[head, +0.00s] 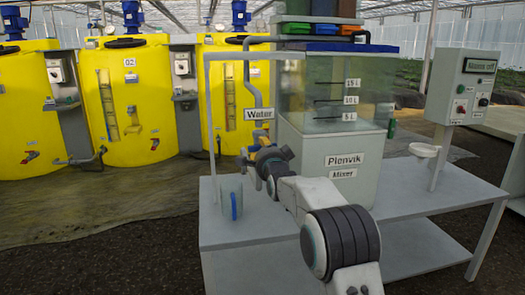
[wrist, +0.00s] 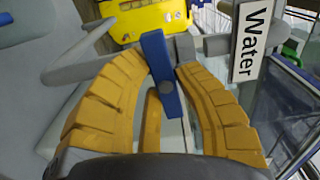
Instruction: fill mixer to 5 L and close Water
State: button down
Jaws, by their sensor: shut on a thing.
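The Plenvik mixer (head: 330,160) stands on a grey bench, with a clear upper tank marked 5 L, 10 L and 15 L. I cannot read the water level surely; a pale band shows near the 5 L mark. The Water sign (head: 258,114) hangs by the pipe left of the tank and shows in the wrist view (wrist: 251,40). My gripper (head: 264,158) is at the valve below it. In the wrist view its yellow fingers (wrist: 165,75) are shut around the blue Water valve handle (wrist: 157,60). The handle lies across the grey pipe there. My arm hides the valve in the head view.
A clear jug with a blue handle (head: 232,198) stands on the bench (head: 255,233) at left. A control box (head: 473,88) on a post and a white funnel (head: 424,150) are at right. Yellow tanks (head: 125,110) stand behind at left.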

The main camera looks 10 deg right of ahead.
jog(key=n+b, duration=0.2)
jog(key=n, duration=0.3)
jog(key=shift+d+f+n, duration=0.1)
jog(key=shift+d+n, duration=0.05)
jog(key=shift+n, duration=0.25)
jog(key=shift+n+b, duration=0.6)
jog(key=shift+n, duration=1.6)
jog(key=shift+r, duration=0.2)
jog(key=c, duration=0.9)
grip_release()
jog(key=shift+c, duration=0.2)
jog(key=s, duration=1.2)
